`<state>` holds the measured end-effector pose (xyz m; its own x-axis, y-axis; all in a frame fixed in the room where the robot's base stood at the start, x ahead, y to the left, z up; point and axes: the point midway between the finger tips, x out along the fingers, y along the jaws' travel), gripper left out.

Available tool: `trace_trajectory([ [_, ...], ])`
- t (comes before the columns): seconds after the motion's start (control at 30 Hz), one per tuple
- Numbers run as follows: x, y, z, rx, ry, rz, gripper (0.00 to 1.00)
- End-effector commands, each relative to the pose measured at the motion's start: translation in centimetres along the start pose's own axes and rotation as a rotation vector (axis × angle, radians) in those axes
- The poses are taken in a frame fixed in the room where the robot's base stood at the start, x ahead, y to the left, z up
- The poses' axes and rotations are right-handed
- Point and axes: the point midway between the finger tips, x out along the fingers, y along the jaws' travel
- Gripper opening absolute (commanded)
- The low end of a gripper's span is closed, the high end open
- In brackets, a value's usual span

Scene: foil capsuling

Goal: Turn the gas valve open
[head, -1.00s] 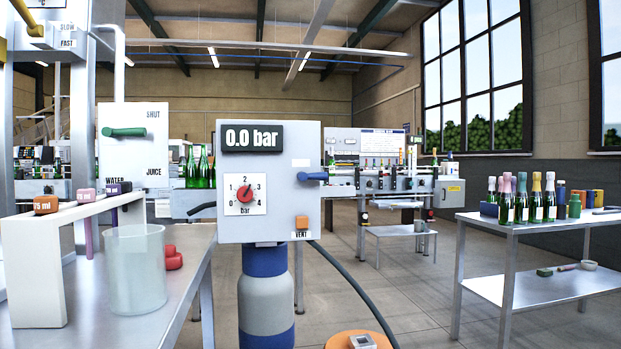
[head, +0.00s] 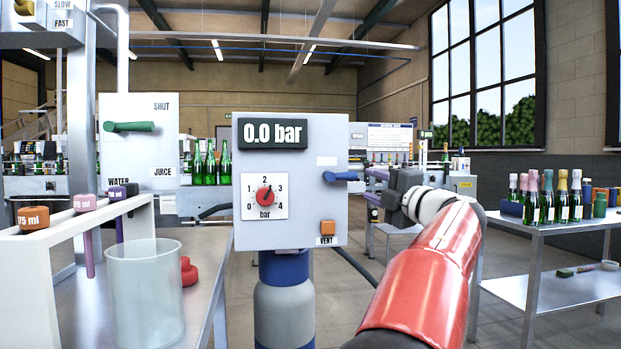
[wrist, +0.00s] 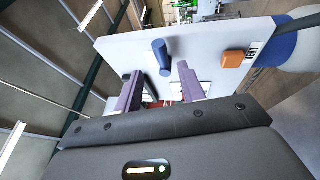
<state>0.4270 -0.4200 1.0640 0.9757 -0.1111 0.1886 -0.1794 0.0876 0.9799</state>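My gripper (head: 392,196) is just right of the panel, near the lever. In the wrist view the lever (wrist: 163,56) lies just beyond and between the two purple fingers of my open gripper (wrist: 159,74). The fingers are apart, and I see no grip on the lever.
An orange vent button (head: 328,228) sits low on the panel. A gas bottle (head: 285,300) stands beneath. A bench at left holds a clear beaker (head: 145,295) and a white rack (head: 85,235). A bottle table (head: 550,225) stands at right.

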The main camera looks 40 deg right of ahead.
Motion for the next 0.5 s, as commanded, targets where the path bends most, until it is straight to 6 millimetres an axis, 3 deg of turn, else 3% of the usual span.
trace_trajectory([
  [0.17,1.6,-0.1,-0.1,-0.011,0.012,-0.013,0.4],
  [0.5,6.8,-0.1,-0.1,-0.01,0.011,-0.011,0.4],
])
